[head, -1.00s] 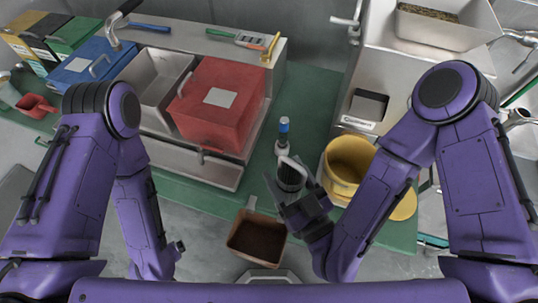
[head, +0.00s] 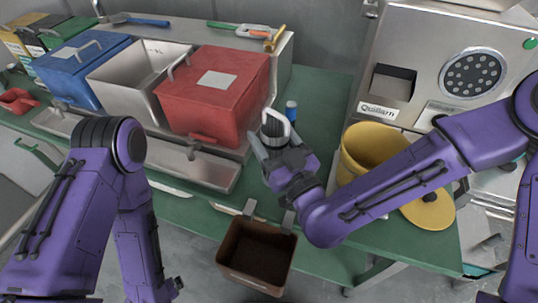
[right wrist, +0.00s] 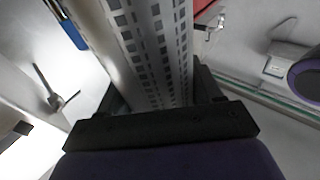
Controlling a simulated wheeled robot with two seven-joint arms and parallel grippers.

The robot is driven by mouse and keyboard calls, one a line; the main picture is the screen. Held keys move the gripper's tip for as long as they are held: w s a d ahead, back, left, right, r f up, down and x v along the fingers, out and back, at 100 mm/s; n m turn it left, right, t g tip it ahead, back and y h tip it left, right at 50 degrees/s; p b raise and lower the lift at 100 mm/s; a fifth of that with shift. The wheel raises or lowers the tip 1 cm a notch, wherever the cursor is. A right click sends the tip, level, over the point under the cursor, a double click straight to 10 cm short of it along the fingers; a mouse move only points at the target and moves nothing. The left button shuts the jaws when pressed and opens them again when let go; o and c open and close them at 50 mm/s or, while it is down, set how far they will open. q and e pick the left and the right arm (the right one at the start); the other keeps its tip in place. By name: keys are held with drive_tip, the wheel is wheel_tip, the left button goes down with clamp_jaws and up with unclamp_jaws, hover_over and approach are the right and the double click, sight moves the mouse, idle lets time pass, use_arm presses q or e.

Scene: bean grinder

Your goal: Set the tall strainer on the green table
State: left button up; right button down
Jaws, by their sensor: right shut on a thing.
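The tall strainer (head: 274,127) is a grey metal cylinder with a pale curved rim or handle at its top. My right gripper (head: 276,148) is shut on it, and it looks roughly upright. In the right wrist view the strainer's perforated wall (right wrist: 155,50) runs between the fingers (right wrist: 155,92).
A blue-capped bottle (head: 291,110) stands just right of the strainer. A yellow bucket (head: 355,165) and a steel machine (head: 450,65) are to the right. The red bin (head: 215,105) is to the left. A brown box (head: 257,262) hangs at the table's front edge.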

drive_tip(key=f, duration=0.1)
drive_tip(key=w+f, duration=0.1)
drive_tip(key=f, duration=0.1)
drive_tip(key=w+f, duration=0.1)
drive_tip(key=f, duration=0.1)
drive_tip(key=shift+a+p, duration=0.2)
drive_tip(key=shift+p, duration=0.15)
drive_tip(key=shift+f, duration=0.15)
drive_tip(key=shift+s+f, duration=0.1)
drive_tip(key=shift+c, duration=0.8)
unclamp_jaws()
